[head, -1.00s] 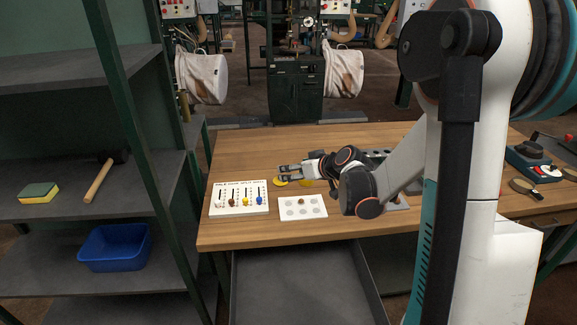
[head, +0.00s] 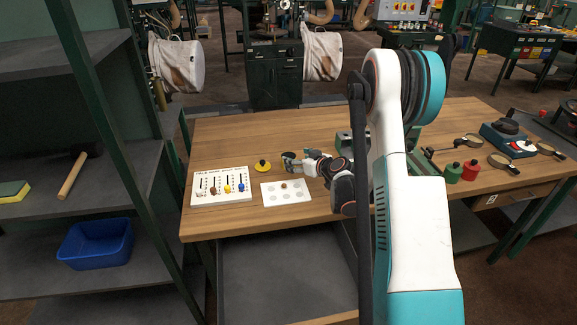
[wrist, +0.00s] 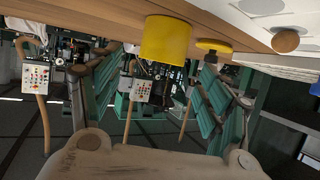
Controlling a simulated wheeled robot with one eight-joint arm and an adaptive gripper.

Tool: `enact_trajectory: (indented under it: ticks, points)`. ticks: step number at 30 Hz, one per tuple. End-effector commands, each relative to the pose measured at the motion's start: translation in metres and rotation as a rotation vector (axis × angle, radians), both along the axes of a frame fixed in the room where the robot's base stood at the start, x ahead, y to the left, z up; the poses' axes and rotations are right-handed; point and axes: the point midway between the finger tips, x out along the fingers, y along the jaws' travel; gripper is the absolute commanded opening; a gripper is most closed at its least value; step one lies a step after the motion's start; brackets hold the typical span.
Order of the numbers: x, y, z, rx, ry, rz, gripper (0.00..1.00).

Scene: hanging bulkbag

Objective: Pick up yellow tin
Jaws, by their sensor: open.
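A plain yellow cylinder, the yellow tin (wrist: 165,40), shows close up in the wrist view, near the wooden table's edge. A low yellow disc with a dark knob (wrist: 213,46) is beside it. In the head view this yellow disc (head: 262,167) lies on the table, left of my gripper. My gripper (head: 287,161) is open, low over the table behind the white board with round spots. I cannot make out the tin in the head view; my gripper and arm may hide it. Nothing shows held between the fingers.
A white pegboard (head: 220,186) with coloured pieces and a white spotted board (head: 285,193) lie near the front edge. Green (head: 453,173) and red (head: 471,170) tins stand to the right. A shelf with a blue bin (head: 95,243) stands left.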

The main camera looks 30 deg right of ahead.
Motion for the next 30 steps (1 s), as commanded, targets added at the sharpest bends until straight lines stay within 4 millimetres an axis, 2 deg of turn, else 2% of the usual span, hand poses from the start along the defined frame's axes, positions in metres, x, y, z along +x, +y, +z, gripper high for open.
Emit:
enact_trajectory:
  ticks: [3,11,19,27,30]
  points:
    - [0.011,0.001,-0.005,0.0,-0.001,0.0,0.71]
    - [0.024,0.004,-0.013,0.0,0.0,0.001,0.71]
    - [0.057,0.009,-0.029,0.0,-0.001,0.0,0.71]
    - [0.061,0.009,-0.028,0.0,0.0,-0.001,0.71]
    - [0.061,0.009,-0.028,0.0,0.0,-0.001,0.48]
